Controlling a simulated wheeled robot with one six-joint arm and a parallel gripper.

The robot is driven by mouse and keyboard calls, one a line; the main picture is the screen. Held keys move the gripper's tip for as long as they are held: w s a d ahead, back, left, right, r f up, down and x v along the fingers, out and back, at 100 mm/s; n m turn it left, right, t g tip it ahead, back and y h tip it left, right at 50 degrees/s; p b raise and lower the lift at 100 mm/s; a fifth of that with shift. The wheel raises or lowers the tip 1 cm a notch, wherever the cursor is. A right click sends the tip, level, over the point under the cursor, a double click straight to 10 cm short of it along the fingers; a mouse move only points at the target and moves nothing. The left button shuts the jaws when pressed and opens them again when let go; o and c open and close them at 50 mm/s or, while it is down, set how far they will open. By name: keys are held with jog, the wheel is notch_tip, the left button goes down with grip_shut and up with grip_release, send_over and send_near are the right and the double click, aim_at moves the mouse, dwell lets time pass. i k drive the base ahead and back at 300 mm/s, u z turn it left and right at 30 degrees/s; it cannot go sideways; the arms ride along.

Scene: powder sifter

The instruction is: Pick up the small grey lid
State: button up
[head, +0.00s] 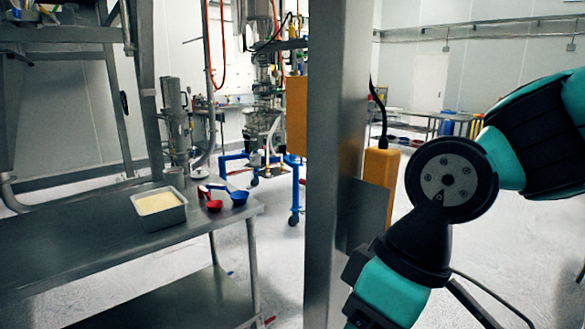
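A grey metal pan (170,222) of pale powder stands on the steel table (60,252) at the left. My arm fills the right side of the picture, with teal and black links. My gripper is outside the picture, so its state does not show.
A red scoop (214,206) and a blue scoop (239,198) lie right of the pan. A steel column (335,120) stands between the table and my arm. A blue wheeled frame (295,188) stands behind.

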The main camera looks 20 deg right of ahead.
aim_at(199, 174)
jog(key=z, duration=1.7)
jog(key=i, duration=3.95)
jog(key=u, duration=2.1)
jog(key=i, duration=2.1)
jog(key=u, duration=2.15)
